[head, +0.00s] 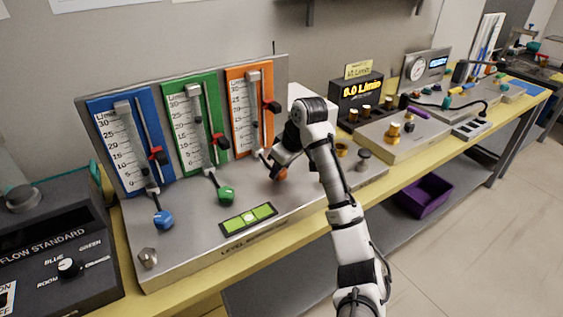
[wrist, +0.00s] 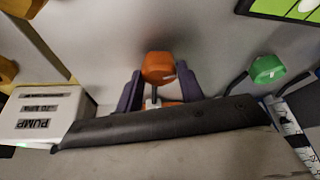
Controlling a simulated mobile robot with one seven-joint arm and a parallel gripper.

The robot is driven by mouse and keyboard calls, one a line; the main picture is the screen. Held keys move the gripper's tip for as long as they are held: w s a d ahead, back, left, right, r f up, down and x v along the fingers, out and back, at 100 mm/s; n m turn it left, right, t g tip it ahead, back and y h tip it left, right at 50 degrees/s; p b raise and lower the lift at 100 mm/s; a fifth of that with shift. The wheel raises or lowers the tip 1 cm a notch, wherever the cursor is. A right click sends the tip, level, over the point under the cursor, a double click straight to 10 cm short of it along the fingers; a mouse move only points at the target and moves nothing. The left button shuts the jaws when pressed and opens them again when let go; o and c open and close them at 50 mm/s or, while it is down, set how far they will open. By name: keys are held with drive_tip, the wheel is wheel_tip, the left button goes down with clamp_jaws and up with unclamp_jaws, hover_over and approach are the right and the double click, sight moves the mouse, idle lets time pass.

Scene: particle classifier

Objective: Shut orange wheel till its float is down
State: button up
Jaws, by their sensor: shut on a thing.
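The orange wheel (head: 281,174) sits on the sloped grey panel below the orange flowmeter (head: 249,108). My gripper (head: 278,167) is at the wheel and partly covers it in the head view. In the wrist view the orange wheel (wrist: 158,68) is between the two dark fingers of my gripper (wrist: 158,84), which are shut on its sides. The digital display (head: 362,88) appears to read 0.0 L/min.
A green wheel (head: 226,195) and a blue wheel (head: 163,220) stand to the left on the same panel, with a green level (head: 248,218) in front. A white box marked PUMP (wrist: 40,115) is close beside my gripper. Brass fittings (head: 392,133) stand to the right.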

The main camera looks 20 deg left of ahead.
drive_tip(key=m+p, duration=0.1)
drive_tip(key=m, duration=0.1)
drive_tip(key=m+t+h+p, duration=0.1)
drive_tip(key=m+p, duration=0.3)
drive_tip(key=shift+s+a+r+m+t+h, duration=0.2)
drive_tip(key=shift+r+m+t+h, duration=0.1)
drive_tip(key=shift+t, duration=0.1)
drive_tip(key=m+h+p, duration=0.1)
drive_tip(key=m+p, duration=0.1)
drive_tip(key=m, duration=0.1)
drive_tip(key=m+t+h+p, duration=0.1)
drive_tip(key=m+p, duration=0.2)
drive_tip(key=shift+a+f+p, duration=0.1)
drive_tip(key=shift+p, duration=0.25)
drive_tip(key=m+h, duration=0.1)
drive_tip(key=m, duration=0.1)
drive_tip(key=m+h+p, duration=0.1)
drive_tip(key=m, duration=0.1)
drive_tip(key=shift+a+f+m, duration=0.15)
drive_tip(key=shift+m, duration=0.15)
drive_tip(key=shift+w+m+g+h, duration=0.1)
drive_tip(key=shift+m+g+h, duration=0.4)
drive_tip(key=shift+m, duration=1.4)
drive_tip(key=o, duration=1)
drive_tip(key=shift+h, duration=0.3)
